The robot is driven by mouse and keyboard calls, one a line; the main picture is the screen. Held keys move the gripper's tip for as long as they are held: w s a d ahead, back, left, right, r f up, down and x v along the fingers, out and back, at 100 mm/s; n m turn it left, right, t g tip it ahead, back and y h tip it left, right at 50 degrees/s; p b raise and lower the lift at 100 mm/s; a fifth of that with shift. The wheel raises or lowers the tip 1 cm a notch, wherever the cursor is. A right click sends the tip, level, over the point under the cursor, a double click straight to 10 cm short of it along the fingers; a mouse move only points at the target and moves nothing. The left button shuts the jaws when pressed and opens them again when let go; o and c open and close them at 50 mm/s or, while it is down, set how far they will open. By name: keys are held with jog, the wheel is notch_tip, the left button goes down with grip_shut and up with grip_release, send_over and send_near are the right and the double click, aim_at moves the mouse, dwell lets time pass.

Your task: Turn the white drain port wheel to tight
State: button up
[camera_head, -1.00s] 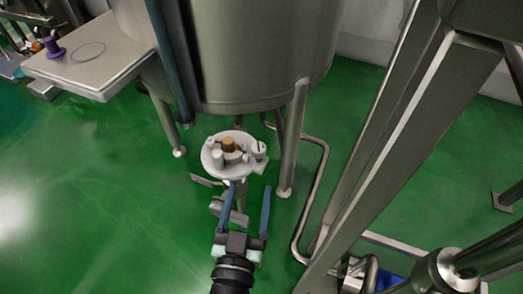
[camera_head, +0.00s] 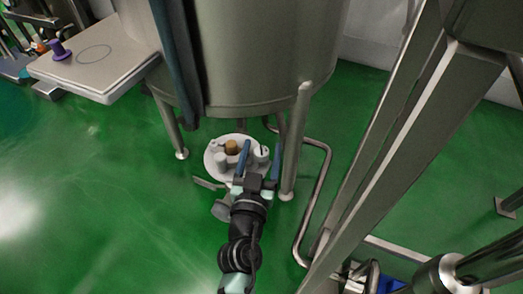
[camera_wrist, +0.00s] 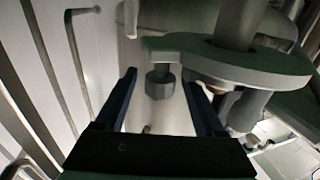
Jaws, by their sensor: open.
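A round pale plate (camera_head: 214,165) with several knobs and ports sits low beneath the steel tank. A small white knob (camera_head: 262,152), which looks like the drain port wheel, is at its right side. My gripper (camera_head: 260,149) is open, with its blue fingers on either side of this knob. In the wrist view, a grey faceted knob (camera_wrist: 160,86) under a plate arm shows between the fingertips (camera_wrist: 160,82). No finger clearly touches it. I cannot tell whether it is the same knob, or how tight the wheel is.
The steel tank (camera_head: 255,60) stands above the plate, with a leg (camera_head: 293,150) close right of my gripper. A bent pipe (camera_head: 322,190) and a steel frame (camera_head: 385,150) are further right. A side table (camera_head: 95,65) is at upper left. Green floor is clear at left.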

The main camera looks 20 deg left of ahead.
grip_shut()
dwell(0.3)
